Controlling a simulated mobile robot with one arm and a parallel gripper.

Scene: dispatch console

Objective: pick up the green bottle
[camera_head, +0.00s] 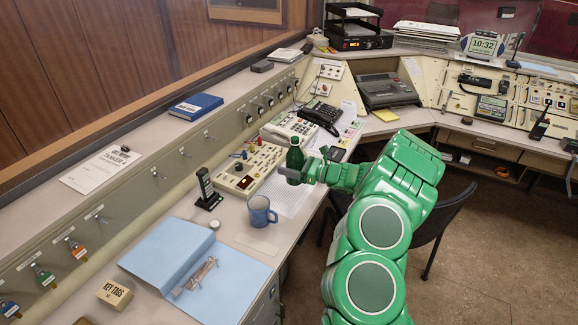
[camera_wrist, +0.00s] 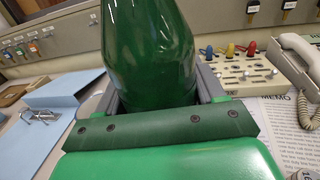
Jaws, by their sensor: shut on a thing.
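The green bottle (camera_head: 295,156) stands upright in my gripper (camera_head: 294,173) at the front part of the console desk. In the wrist view the bottle (camera_wrist: 150,50) fills the upper middle, between the two grey fingers of my gripper (camera_wrist: 160,95). The fingers are shut on the bottle's body. Its lower part is hidden by the gripper, and I cannot tell whether its base touches the desk.
A blue mug (camera_head: 260,211) stands to the left and nearer. A radio handset (camera_head: 205,188) stands at the left. Printed sheets (camera_head: 292,195) lie under the gripper. A dark chair (camera_head: 440,230) is at the right.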

